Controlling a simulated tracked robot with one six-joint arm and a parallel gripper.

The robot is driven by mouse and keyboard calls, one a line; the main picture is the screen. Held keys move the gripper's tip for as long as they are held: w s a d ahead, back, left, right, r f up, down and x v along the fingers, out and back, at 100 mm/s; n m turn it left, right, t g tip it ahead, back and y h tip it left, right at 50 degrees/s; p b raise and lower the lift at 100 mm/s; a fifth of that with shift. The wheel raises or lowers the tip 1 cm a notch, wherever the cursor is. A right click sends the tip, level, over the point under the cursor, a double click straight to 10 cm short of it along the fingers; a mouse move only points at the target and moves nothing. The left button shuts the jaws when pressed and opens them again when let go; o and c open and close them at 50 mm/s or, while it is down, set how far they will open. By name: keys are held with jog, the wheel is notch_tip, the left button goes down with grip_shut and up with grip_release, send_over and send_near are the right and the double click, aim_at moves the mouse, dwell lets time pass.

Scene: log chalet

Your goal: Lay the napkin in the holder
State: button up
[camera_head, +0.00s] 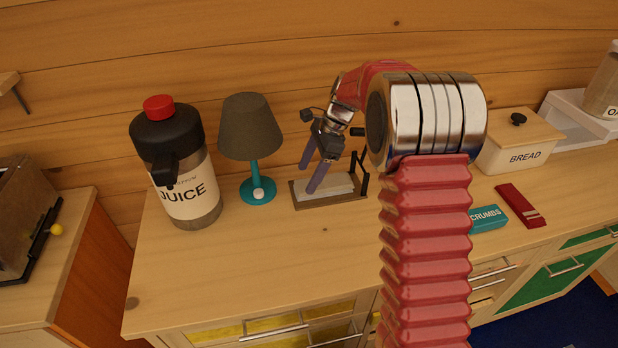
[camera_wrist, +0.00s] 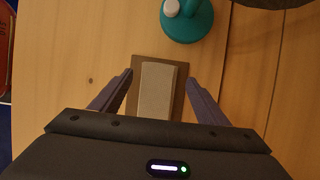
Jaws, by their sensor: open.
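The holder (camera_head: 330,203) is a low brown wooden base with dark posts at its right end, on the counter behind my arm. A pale, folded, napkin-like rectangle (camera_head: 342,184) lies flat on it. In the wrist view this pale rectangle (camera_wrist: 157,92) lies lengthwise along the brown base (camera_wrist: 158,57), with a brown margin showing at its far end and sides. My gripper (camera_head: 308,179) is open over the holder, pointing down. In the wrist view its two purple fingers (camera_wrist: 159,78) stand apart, one on each side of the pale rectangle, with visible gaps.
A teal lamp (camera_head: 257,170) and a juice jug (camera_head: 185,170) stand left of the holder. To the right are a teal crumbs box (camera_head: 487,219), a red striped folded item (camera_head: 520,205) and a bread box (camera_head: 522,145). The counter front is clear.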

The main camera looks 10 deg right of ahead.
jog(key=v, duration=0.9)
jog(key=shift+r, duration=0.25)
jog(key=s+a+r+n+t+h, duration=0.15)
jog(key=s+r+n, duration=0.25)
jog(key=s, duration=0.5)
jog(key=s+a+r+n+t+h, duration=0.1)
jog(key=s+a+r+n, duration=0.1)
jog(key=s+r+n, duration=0.45)
jog(key=s+f+n+t+h, duration=0.1)
jog(key=s+f+n, duration=0.1)
jog(key=s, duration=0.7)
jog(key=s+f+n+t+h, duration=0.1)
jog(key=s+f+n+t, duration=0.1)
jog(key=s+n, duration=0.3)
jog(key=s+f, duration=0.1)
jog(key=s, duration=0.2)
jog(key=shift+s+f, duration=0.2)
jog(key=shift+s, duration=0.2)
